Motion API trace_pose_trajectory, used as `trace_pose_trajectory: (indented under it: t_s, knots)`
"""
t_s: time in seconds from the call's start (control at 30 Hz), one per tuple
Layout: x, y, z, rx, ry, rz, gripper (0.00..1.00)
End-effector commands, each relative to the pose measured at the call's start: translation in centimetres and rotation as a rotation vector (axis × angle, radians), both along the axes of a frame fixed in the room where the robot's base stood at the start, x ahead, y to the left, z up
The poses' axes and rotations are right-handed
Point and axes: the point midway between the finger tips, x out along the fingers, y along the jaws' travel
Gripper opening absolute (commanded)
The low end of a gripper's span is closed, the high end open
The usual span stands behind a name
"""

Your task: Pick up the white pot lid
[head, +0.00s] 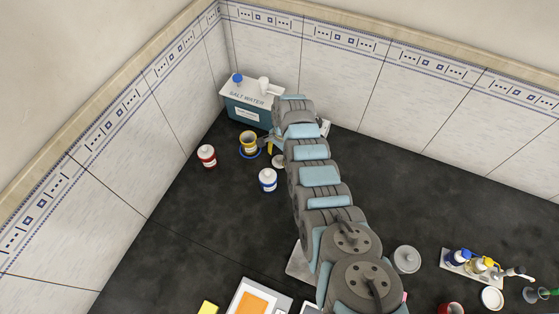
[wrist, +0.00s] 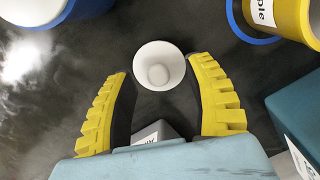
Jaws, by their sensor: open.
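The white pot lid (wrist: 173,51) lies on the dark bench in the wrist view, a small round disc with a raised centre. In the head view it shows as a small white lid (head: 278,161) beside my arm's end. My gripper (wrist: 160,76) is open, with its yellow-backed fingers on either side of the lid's near part. I see no clear contact between fingers and lid. In the head view my gripper (head: 268,145) is partly hidden by my arm.
The salt water tank (head: 247,108) stands in the corner behind. A grey lid (head: 406,260) and a bottle rack (head: 468,265) are at right.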

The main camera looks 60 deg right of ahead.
Motion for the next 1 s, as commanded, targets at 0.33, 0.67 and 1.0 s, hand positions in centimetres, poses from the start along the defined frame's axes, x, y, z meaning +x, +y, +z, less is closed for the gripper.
trace_pose_trajectory:
  t_s: [0.33, 0.67, 1.0]
  knots:
    - [0.00, 0.23, -1.26, 0.001, 0.001, 0.000, 0.54]
    - [-0.01, 0.21, -1.23, 0.000, 0.001, 0.000, 0.05]
    - [-0.02, 0.21, -1.22, 0.002, 0.001, 0.000, 0.00]
